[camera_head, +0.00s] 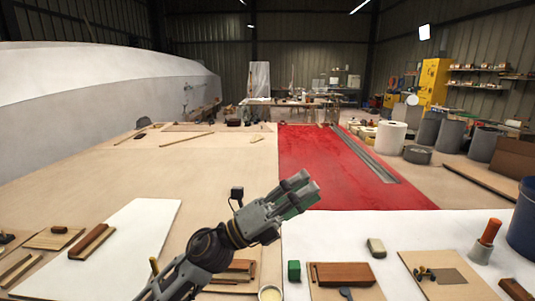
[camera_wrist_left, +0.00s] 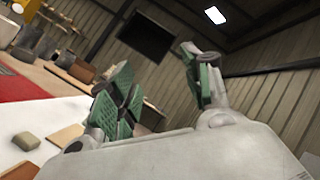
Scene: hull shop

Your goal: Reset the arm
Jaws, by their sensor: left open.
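My left arm comes in from the bottom of the head view and points up and to the right. My left gripper (camera_head: 300,192) is raised over the workbench, near the edge between the white sheet and the red floor area. In the left wrist view the gripper (camera_wrist_left: 160,85) has its green-padded fingers spread apart with nothing between them. The wall and ceiling show behind them. My right gripper is in neither view.
A blue bin (camera_head: 523,220) stands at the right edge. The red floor area (camera_head: 335,165) is clear.

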